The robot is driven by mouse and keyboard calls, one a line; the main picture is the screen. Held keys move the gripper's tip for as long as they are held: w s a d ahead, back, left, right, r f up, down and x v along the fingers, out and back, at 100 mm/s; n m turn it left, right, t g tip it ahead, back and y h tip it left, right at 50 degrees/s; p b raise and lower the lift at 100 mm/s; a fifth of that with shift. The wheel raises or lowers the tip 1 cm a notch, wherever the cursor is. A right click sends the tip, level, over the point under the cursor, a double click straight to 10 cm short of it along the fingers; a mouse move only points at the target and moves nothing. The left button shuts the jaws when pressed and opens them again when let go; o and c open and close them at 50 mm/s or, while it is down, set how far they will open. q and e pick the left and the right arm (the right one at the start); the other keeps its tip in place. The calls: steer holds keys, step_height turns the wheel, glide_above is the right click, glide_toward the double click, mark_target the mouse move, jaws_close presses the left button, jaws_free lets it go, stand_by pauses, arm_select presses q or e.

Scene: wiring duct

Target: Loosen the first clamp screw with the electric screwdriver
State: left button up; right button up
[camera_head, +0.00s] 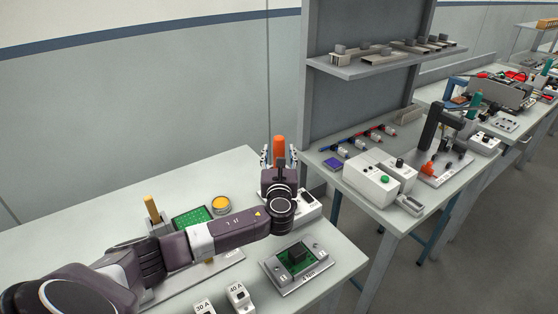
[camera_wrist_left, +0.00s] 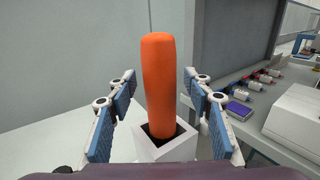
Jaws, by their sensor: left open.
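The electric screwdriver shows as an upright orange handle (camera_head: 279,150); in the left wrist view the same handle (camera_wrist_left: 159,85) stands in a square white holder (camera_wrist_left: 166,146). My left gripper (camera_head: 279,160) is open, with its blue-padded fingers (camera_wrist_left: 160,100) on either side of the handle and visible gaps between pads and handle. The screwdriver's lower end is hidden inside the holder. A green circuit board on a grey fixture (camera_head: 300,265) lies at the table's front right; I cannot make out a clamp screw on it. My right gripper is not in view.
On my table are a green board (camera_head: 192,216), a yellow round container (camera_head: 221,204) and small blocks marked 30 A (camera_head: 204,306) and 40 A (camera_head: 238,296). A second table (camera_head: 400,215) with white boxes and tools stands to the right, under a shelf (camera_head: 385,63).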

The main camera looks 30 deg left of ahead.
arm_select(q)
steer(key=shift+c, duration=0.6)
jaws_close()
step_height(320, 180, up, 20)
steer(key=shift+b, duration=0.45)
steer(key=shift+r, duration=0.15)
